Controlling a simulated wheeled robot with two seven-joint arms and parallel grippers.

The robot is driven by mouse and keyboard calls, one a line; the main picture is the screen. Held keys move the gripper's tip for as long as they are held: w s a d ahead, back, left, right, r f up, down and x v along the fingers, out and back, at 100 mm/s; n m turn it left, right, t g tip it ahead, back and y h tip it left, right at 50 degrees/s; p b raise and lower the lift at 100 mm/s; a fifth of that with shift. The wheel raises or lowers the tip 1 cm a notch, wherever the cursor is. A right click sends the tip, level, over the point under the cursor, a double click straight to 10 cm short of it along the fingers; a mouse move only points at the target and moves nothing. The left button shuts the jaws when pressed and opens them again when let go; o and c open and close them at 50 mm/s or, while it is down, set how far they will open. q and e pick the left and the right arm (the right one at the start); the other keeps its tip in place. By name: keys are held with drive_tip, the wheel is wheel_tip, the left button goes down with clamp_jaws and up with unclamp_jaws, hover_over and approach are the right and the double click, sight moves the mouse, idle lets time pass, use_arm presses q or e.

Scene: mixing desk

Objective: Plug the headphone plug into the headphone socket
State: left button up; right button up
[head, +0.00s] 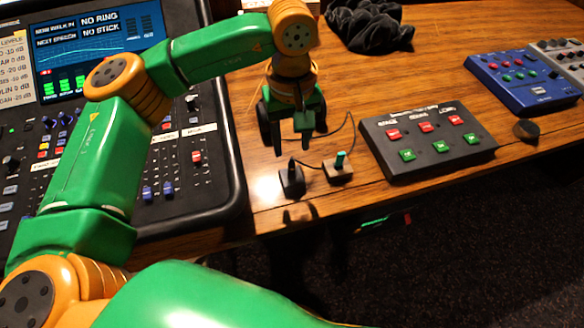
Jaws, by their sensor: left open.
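My left gripper (293,147) is open and empty, pointing down above the desk's front part. Below it stands a small black block (291,182) with a dark upright piece on top. Just right of that, a teal-topped upright piece (340,160) stands on a small brown block (338,171). I cannot tell for sure which of the two is the headphone plug and which the socket. A thin black cord (352,130) loops around near both blocks. Black headphones (320,114) lie behind the gripper, partly hidden by it. My right gripper is not in view.
A mixing console (230,190) with a screen fills the left. A black button box (430,140) lies to the right, with a blue box (525,82) and a dark round puck (526,130) beyond. Black cloth (365,27) lies at the back. The desk's front edge is close to the blocks.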

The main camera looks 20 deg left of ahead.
sight(292, 163)
use_arm(q)
wheel_tip(292, 163, down, 8)
drive_tip(key=b, duration=0.6)
drive_tip(key=shift+f, duration=0.1)
drive_tip(key=shift+s, duration=0.1)
idle(0.6)
clamp_jaws()
idle(0.6)
drive_tip(key=shift+r, duration=0.2)
idle(0.7)
drive_tip(key=shift+r+p, duration=2.15)
drive_tip(key=shift+r, duration=0.8)
